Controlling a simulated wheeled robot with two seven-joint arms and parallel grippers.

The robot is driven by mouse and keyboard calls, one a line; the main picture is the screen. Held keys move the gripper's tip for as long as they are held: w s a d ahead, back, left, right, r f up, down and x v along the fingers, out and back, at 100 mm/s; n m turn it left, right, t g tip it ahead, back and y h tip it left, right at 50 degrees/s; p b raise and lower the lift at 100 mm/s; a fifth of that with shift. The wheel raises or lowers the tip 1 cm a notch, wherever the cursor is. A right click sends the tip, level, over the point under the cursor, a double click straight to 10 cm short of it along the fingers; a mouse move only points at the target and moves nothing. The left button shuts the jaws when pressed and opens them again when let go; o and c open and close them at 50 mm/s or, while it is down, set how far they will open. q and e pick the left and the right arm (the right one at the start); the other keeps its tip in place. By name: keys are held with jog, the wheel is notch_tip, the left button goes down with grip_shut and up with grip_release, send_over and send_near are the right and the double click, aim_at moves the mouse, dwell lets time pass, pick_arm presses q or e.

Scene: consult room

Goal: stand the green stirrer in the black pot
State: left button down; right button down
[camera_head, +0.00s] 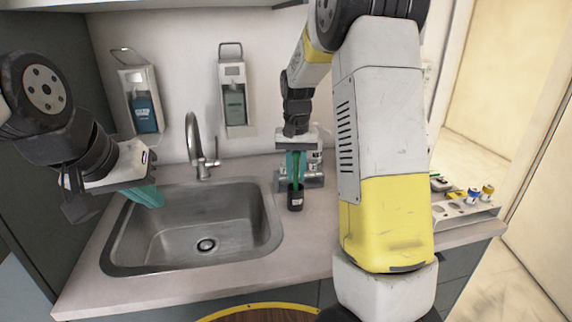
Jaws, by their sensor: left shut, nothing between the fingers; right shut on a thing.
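The black pot (295,201) with a small pale label stands upright on the counter, just right of the sink. My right gripper (296,168) points down directly above the pot, its teal fingers shut on the green stirrer (296,174). The stirrer is about upright, and its lower end is at or inside the pot's mouth; I cannot tell how deep it reaches or whether it touches the bottom. My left gripper (156,202), with teal fingers, is shut and empty over the left edge of the sink.
A steel sink (270,232) with a tap (194,140) fills the counter's middle. Two dispensers (142,115) (236,108) hang on the wall. A grey rack (470,214) with small vials stands at the right. A grey object (315,181) is close behind the pot. My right arm hides the counter's right part.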

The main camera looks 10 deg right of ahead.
jog(key=c, duration=1.2)
grip_release()
jog(key=shift+r, duration=3.9)
jog(key=s+r+n+t, duration=0.1)
jog(key=s+t, duration=0.1)
jog(key=s, duration=0.6)
jog(key=s+a+r+n+t+y, duration=0.1)
jog(key=s+r+t, duration=0.1)
jog(key=s, duration=0.6)
jog(key=s+a+r+n+t+y, duration=0.1)
jog(key=s+r+t, duration=0.1)
jog(key=s, duration=0.6)
jog(key=shift+a, duration=0.1)
